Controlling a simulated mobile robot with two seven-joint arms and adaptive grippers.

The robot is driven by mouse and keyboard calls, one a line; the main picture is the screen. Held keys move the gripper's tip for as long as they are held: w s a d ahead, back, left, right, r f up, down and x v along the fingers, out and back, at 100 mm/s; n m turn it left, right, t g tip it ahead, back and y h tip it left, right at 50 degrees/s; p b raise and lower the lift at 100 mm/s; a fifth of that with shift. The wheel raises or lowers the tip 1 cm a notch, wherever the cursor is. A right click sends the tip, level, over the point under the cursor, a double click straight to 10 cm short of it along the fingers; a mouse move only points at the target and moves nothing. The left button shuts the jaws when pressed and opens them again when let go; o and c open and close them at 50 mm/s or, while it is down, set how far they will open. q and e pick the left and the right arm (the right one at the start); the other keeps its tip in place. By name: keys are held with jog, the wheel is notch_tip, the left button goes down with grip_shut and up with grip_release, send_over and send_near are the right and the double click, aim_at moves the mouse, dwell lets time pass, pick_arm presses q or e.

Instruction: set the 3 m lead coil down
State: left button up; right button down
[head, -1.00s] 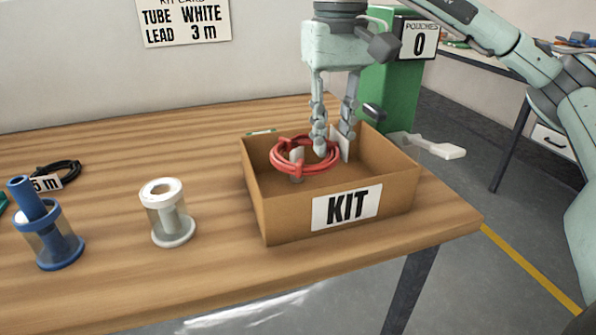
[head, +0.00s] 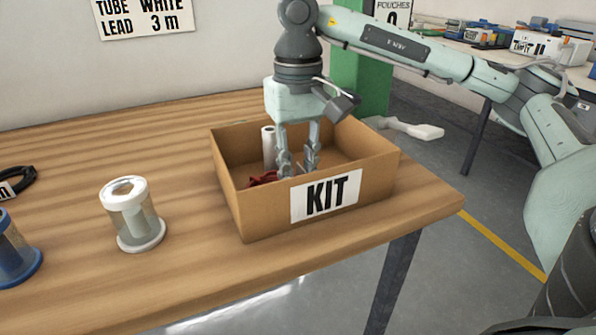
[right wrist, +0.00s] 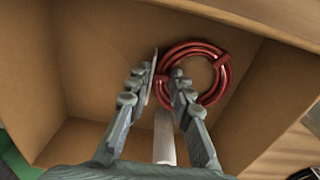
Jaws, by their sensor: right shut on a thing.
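The red lead coil (head: 263,179) is low inside the cardboard kit box (head: 257,213), mostly hidden by the front wall in the head view. In the right wrist view the coil (right wrist: 222,82) is a round red bundle with ties, close to the box floor; I cannot tell whether it touches it. My right gripper (head: 298,168) reaches down into the box. Its fingers (right wrist: 165,82) are shut on the coil's near side, one finger on each side of the strands. My left gripper is in neither view.
A white tube (head: 268,147) stands inside the box, close to my right gripper. A white-capped spool (head: 131,214) and a blue spool (head: 12,250) stand left of the box. A black coil (head: 22,182) lies farther left. The table's right edge is close to the box.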

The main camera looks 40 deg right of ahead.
dwell(0.3)
jog(key=shift+f, duration=0.1)
jog(key=c, duration=1.4)
grip_release()
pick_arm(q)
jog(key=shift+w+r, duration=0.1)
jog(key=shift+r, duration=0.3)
pick_arm(e)
jog(key=shift+o, duration=0.3)
